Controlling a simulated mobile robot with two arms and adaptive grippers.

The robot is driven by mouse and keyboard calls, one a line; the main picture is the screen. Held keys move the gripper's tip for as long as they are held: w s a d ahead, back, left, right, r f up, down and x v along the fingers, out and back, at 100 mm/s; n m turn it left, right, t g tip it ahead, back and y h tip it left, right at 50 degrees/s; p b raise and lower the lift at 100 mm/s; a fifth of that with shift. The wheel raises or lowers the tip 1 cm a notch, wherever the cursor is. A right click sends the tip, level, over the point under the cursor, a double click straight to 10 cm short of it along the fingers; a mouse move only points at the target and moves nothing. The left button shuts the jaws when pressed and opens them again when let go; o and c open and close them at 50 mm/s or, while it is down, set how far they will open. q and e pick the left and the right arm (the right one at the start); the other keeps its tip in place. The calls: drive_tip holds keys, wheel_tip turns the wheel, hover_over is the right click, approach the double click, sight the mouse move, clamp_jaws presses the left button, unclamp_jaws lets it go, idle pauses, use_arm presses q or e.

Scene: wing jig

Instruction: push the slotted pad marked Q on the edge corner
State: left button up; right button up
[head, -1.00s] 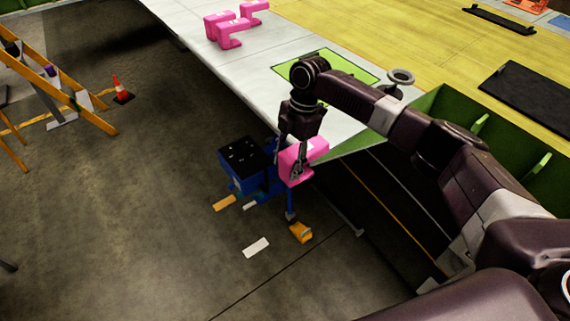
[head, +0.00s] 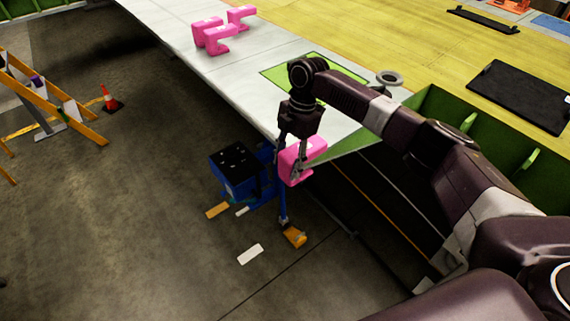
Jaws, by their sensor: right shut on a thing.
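A pink slotted pad (head: 310,151) is held in my right gripper (head: 294,168), which points down and is shut on it. The pad is beside the near corner of the white panel edge (head: 268,112), close to the green strip (head: 352,147). I cannot tell whether it touches the edge. No letter is readable on it. Several more pink pads (head: 214,40) sit along the panel's edge at the back. My left gripper is not in view.
A blue stand (head: 238,170) is on the floor below the corner. A yellow ladder (head: 55,95) and an orange cone (head: 108,98) stand at the left. A black mat (head: 520,95) lies on the yellow surface. A round grey fitting (head: 389,78) is on the panel.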

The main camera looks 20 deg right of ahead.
drive_tip(key=shift+w+d, duration=0.15)
drive_tip(key=shift+d, duration=0.3)
drive_tip(key=shift+d, duration=0.1)
drive_tip(key=o, duration=0.9)
drive_tip(key=shift+c, duration=0.2)
drive_tip(key=o, duration=0.5)
drive_tip(key=shift+d, duration=0.15)
drive_tip(key=shift+c, duration=0.2)
drive_tip(key=shift+r, duration=0.15)
drive_tip(key=v, duration=1.1)
drive_tip(key=shift+d+r, duration=0.1)
drive_tip(key=shift+r, duration=0.2)
drive_tip(key=shift+f, duration=0.1)
